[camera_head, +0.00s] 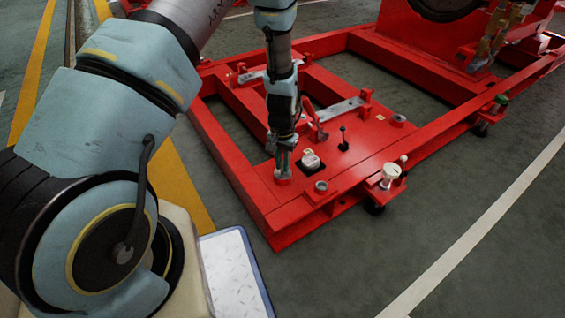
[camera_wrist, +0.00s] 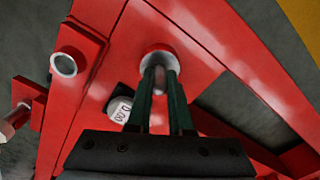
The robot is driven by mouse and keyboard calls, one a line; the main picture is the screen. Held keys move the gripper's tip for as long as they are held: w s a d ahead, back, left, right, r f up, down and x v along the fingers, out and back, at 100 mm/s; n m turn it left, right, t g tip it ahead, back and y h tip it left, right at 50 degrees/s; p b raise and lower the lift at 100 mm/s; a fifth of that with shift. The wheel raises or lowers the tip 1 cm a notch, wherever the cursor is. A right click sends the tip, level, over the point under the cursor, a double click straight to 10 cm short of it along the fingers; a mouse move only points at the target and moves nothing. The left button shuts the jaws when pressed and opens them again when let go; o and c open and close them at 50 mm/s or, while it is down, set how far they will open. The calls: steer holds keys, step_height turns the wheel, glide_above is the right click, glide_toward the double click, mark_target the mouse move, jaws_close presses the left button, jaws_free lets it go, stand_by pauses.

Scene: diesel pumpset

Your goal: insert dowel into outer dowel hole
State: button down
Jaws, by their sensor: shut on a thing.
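My gripper (camera_head: 283,164) points down at the red base plate (camera_head: 262,194) near its left corner. In the wrist view its two green fingers (camera_wrist: 160,72) are closed on a small, dull greyish-pink dowel (camera_wrist: 160,80). The fingertips and the dowel are at a round, pale-rimmed hole (camera_wrist: 159,53) on the plate. The dowel's lower end is hidden, so I cannot tell how deep it sits. A second ringed hole (camera_head: 321,186) lies to the right.
A white-capped part (camera_head: 311,160) stands close right of my gripper. A black lever (camera_head: 343,142) and a red lever (camera_head: 315,122) stand behind it. A white fitting (camera_head: 390,174) is on the frame's right edge. A ringed socket (camera_wrist: 64,65) shows left in the wrist view.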

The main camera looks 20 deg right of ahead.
mark_target(282, 161)
steer(key=shift+f+b, duration=0.35)
steer(key=shift+f, duration=0.5)
stand_by(0.3)
steer(key=c, duration=0.7)
jaws_free()
steer(key=shift+c, duration=0.2)
step_height(282, 161, up, 11)
steer(key=p, duration=0.4)
steer(key=shift+f, duration=0.1)
